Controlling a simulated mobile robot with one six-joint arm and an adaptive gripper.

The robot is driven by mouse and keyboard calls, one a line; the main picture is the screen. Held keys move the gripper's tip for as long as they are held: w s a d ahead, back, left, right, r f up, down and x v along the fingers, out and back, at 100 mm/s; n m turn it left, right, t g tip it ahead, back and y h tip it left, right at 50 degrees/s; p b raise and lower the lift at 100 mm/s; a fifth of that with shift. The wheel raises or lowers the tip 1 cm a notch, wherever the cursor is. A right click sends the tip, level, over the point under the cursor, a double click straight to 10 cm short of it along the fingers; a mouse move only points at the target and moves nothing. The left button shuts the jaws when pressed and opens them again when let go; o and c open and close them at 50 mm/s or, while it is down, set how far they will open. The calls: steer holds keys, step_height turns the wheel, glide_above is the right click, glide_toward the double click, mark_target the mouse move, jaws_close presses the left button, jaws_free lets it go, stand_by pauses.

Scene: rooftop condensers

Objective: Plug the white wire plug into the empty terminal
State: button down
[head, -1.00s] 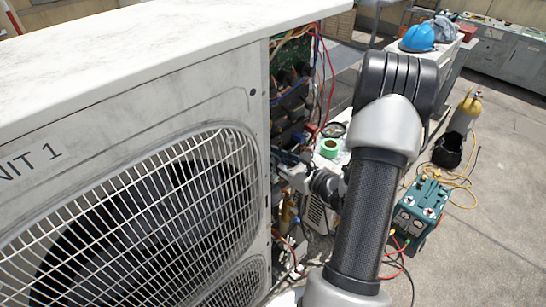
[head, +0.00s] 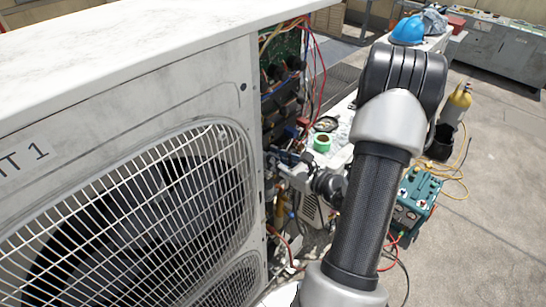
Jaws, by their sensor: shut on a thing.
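The condenser unit (head: 120,90) fills the left of the head view, with its right side open on wiring and a green circuit board (head: 286,44). My gripper (head: 281,164) is at this open side, below the board and close to the dark electrical parts. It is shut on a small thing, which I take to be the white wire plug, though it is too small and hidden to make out. The empty terminal cannot be picked out among the parts. Red and blue wires (head: 318,75) hang in front of the opening.
Behind my arm, a light work surface holds a green tape roll (head: 321,143) and a blue hard hat (head: 408,30). The floor on the far right is clear.

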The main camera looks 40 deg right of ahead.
stand_by(0.4)
steer(key=shift+s+d, duration=0.15)
steer(key=shift+s, duration=1.9)
steer(key=c, duration=2.1)
jaws_free()
jaws_close()
